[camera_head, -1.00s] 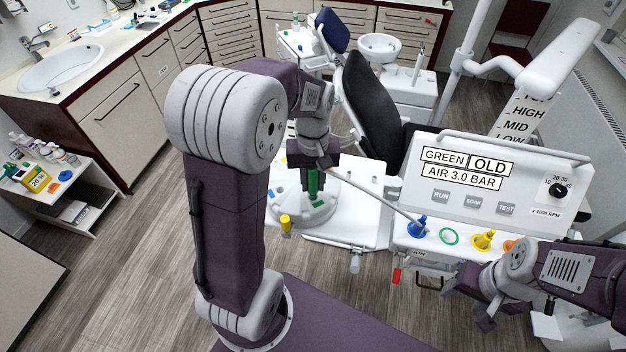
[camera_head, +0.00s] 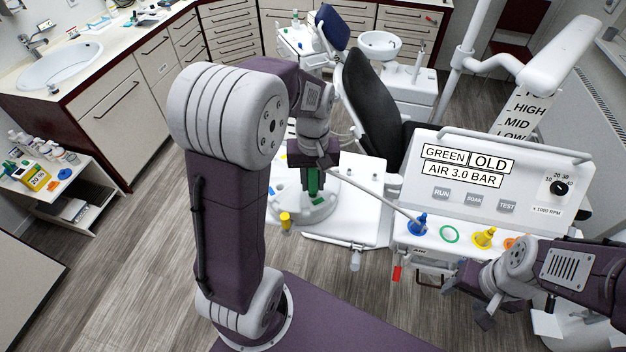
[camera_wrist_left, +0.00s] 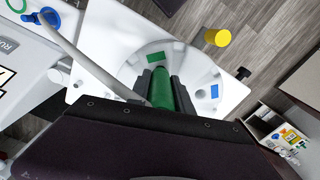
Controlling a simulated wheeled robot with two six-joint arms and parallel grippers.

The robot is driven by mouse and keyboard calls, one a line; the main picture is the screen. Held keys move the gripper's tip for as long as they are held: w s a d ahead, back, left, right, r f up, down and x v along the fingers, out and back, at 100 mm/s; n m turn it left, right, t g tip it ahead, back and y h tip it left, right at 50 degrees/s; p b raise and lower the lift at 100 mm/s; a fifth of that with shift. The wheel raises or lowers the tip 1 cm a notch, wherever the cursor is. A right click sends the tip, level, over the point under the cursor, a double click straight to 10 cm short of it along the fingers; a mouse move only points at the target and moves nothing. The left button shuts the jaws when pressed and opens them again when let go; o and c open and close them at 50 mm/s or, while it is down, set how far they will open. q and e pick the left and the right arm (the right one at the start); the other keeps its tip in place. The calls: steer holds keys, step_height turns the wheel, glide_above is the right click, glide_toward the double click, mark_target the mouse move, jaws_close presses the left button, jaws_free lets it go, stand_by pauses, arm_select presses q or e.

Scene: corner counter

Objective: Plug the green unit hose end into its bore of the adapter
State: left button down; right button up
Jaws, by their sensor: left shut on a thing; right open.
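The green hose end (camera_head: 313,182) is upright in my left gripper (camera_head: 313,172), which is shut on it. In the left wrist view the green hose end (camera_wrist_left: 162,88) sits between both fingers. It is over the round white adapter (camera_head: 312,214), which has a green patch (camera_wrist_left: 155,57), a blue patch (camera_wrist_left: 213,91) and a yellow plug (camera_head: 285,222) at its rim. The lower tip and the bore are hidden, so I cannot tell whether it has entered. My right gripper (camera_head: 468,301) is open and empty in front of the unit.
The unit's panel (camera_head: 500,185) reads GREEN, OLD, AIR 3.0 BAR. Its ledge carries a blue cone (camera_head: 417,225), a green ring (camera_head: 449,234) and a yellow cone (camera_head: 484,238). A grey hose (camera_head: 375,195) spans from near my left gripper toward the blue cone. A black chair (camera_head: 370,100) stands behind.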

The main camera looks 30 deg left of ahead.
arm_select(q)
steer(key=shift+f, duration=0.1)
steer(key=shift+f+b, duration=0.45)
steer(key=shift+f, duration=0.15)
steer(key=c, duration=0.6)
jaws_free()
step_height(320, 180, up, 9)
steer(key=p, duration=0.9)
steer(key=shift+r, duration=0.15)
